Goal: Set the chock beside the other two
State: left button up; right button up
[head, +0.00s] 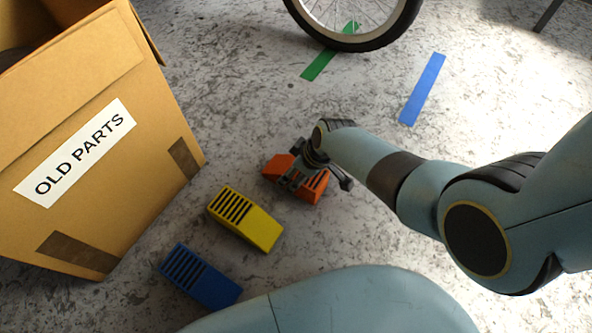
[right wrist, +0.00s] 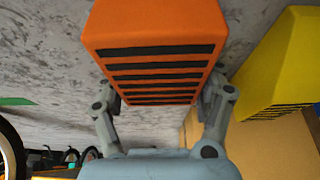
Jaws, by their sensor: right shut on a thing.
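An orange chock (head: 313,190) with dark slots is in my right gripper (head: 303,176), beside the other two in the head view. In the right wrist view the orange chock (right wrist: 155,50) sits between the two fingers of the right gripper (right wrist: 160,98), which are shut on its sides. A yellow chock (head: 246,218) lies on the floor to the lower left of it, with a gap between them. The yellow chock also shows in the right wrist view (right wrist: 283,65). A blue chock (head: 201,276) lies further lower left. Whether the orange chock touches the floor is hard to tell. My left gripper is not in view.
A cardboard box (head: 150,115) labelled OLD PARTS stands at the left, close to the chocks. A bike wheel (head: 352,44) stands at the top over a green tape strip (head: 320,64). A blue tape strip (head: 422,90) lies right of it. Speckled floor between wheel and chocks is clear.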

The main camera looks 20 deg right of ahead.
jog(key=shift+w+r, duration=0.1)
dwell(0.3)
jog(key=o, duration=1.8)
jog(key=shift+f, duration=0.2)
jog(key=shift+c, duration=0.2)
